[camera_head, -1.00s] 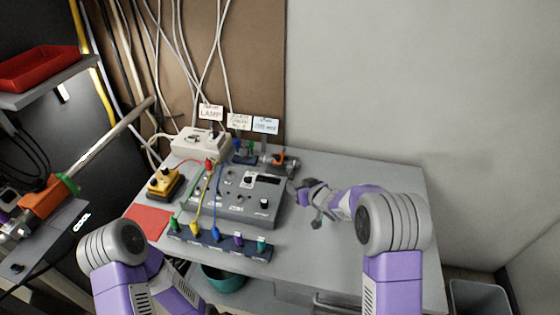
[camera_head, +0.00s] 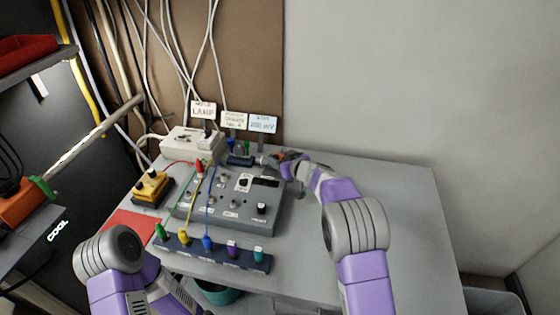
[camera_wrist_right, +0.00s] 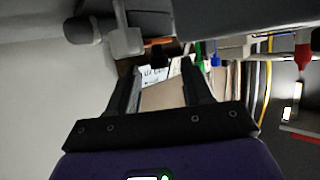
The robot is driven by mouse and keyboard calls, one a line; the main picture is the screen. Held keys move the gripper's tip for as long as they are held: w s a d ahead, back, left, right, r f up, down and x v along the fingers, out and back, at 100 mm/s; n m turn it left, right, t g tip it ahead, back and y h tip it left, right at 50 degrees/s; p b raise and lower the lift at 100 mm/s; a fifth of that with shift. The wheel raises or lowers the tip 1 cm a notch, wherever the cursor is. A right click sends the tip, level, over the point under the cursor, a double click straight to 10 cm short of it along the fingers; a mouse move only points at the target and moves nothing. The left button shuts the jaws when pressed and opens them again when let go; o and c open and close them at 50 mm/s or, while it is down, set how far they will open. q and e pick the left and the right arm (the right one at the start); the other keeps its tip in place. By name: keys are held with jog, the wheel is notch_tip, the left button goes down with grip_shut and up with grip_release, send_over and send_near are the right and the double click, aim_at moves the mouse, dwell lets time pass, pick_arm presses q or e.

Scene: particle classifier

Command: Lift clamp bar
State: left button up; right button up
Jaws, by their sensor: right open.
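My right gripper (camera_head: 281,163) is at the back edge of the table, at a small metal fixture with an orange part (camera_head: 290,154). The arm partly hides this fixture, and I cannot single out the clamp bar in the head view. In the right wrist view my gripper (camera_wrist_right: 160,72) has its two dark fingers apart with nothing held between them. A pale grey lever-like piece (camera_wrist_right: 122,40) with a dark cylinder beside it shows just beyond the fingertips; it may be the clamp bar. My left arm shows at lower left, but its gripper is out of view.
A grey control box (camera_head: 235,212) with knobs and cables stands left of my right arm. A strip with coloured plugs (camera_head: 212,251) lies in front. A white box (camera_head: 190,141), yellow box (camera_head: 152,188) and label cards (camera_head: 233,121) stand nearby. The table's right side (camera_head: 410,210) is clear.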

jog(key=shift+w+a+f, duration=0.15)
jog(key=shift+w, duration=0.2)
grip_shut()
